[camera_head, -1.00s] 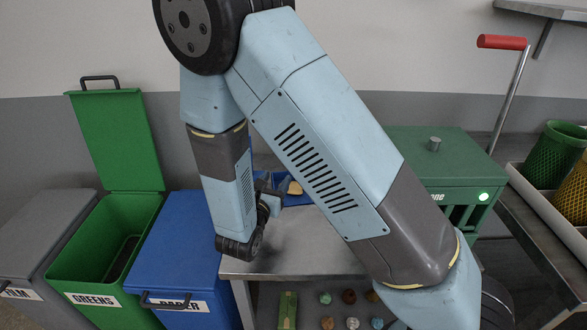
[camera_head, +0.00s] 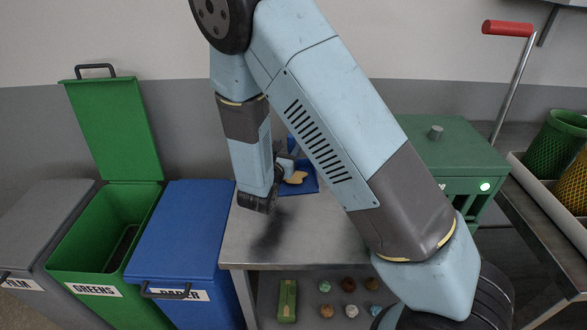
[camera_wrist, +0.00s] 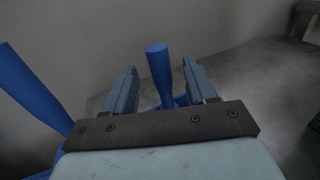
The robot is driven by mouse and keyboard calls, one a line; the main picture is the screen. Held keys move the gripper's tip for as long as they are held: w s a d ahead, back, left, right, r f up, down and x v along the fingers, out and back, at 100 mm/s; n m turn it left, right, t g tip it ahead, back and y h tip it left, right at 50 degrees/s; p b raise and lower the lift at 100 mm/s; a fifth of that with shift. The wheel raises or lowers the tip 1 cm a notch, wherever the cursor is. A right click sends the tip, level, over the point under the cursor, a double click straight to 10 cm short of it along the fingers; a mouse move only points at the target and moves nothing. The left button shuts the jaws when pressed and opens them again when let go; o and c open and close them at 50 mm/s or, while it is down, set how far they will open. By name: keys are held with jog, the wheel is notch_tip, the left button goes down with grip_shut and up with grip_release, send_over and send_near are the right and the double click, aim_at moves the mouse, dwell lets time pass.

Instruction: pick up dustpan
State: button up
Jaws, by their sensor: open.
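The blue dustpan (camera_head: 310,185) lies on the metal table, partly hidden behind my arm, with a tan piece (camera_head: 296,177) in it. My gripper (camera_head: 286,165) is close beside it, mostly hidden in the head view. In the wrist view my gripper (camera_wrist: 160,66) is open, its two fingers on either side of an upright blue handle (camera_wrist: 157,75). The handle's lower end is hidden by the gripper body. A second blue bar (camera_wrist: 35,92) slants at the left, outside the fingers.
The metal table (camera_head: 310,235) is clear in front of the dustpan. A blue paper bin (camera_head: 180,235) and an open green bin (camera_head: 90,250) stand left. A green box (camera_head: 450,150) stands right. Several small objects lie on the lower shelf.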

aim_at(290, 143)
jog(key=x, duration=0.4)
jog(key=shift+w, duration=0.15)
jog(key=shift+c, duration=0.3)
grip_shut()
